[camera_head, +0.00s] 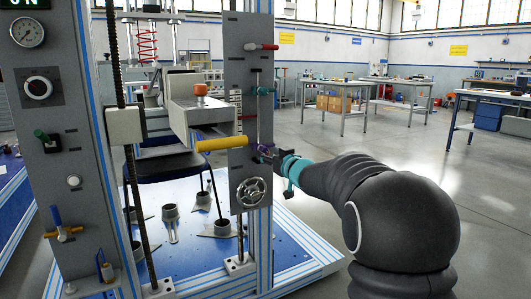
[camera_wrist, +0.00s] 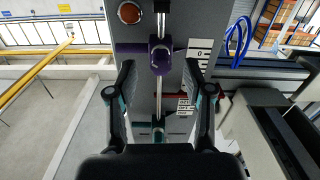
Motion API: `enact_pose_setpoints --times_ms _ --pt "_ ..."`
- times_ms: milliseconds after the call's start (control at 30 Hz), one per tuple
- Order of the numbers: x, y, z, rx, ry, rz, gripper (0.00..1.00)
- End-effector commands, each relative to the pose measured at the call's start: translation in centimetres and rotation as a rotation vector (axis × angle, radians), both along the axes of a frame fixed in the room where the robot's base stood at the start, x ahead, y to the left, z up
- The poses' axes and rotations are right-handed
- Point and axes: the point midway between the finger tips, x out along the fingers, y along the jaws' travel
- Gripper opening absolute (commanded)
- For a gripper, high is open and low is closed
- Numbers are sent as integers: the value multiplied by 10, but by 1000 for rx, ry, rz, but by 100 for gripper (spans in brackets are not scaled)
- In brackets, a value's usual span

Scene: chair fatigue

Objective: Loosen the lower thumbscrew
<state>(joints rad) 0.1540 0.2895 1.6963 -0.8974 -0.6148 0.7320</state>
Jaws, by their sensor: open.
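A purple thumbscrew (camera_head: 266,150) sits low on the vertical rod on the grey front panel (camera_head: 249,110). A teal thumbscrew (camera_head: 263,91) sits higher on the same rod. My gripper (camera_head: 277,158) is at the purple one, coming from the right. In the wrist view my gripper (camera_wrist: 159,68) is open, with one finger on each side of the purple thumbscrew (camera_wrist: 160,58). Gaps show between its knob and both fingers. The teal thumbscrew (camera_wrist: 158,132) shows nearer the bottom of that view, between the finger bases.
A yellow lever (camera_head: 222,143) sticks out left of the gripper. A blue chair seat (camera_head: 170,166) stands inside the frame. The floor on the right is open.

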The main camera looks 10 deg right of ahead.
Motion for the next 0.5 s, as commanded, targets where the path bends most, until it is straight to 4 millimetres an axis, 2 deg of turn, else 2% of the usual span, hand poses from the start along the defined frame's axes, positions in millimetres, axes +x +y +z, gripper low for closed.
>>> enact_pose_setpoints --times_ms 200,500 --pt "22 7 0 -1 0 1 51" --pt "27 9 0 -1 0 0 51"
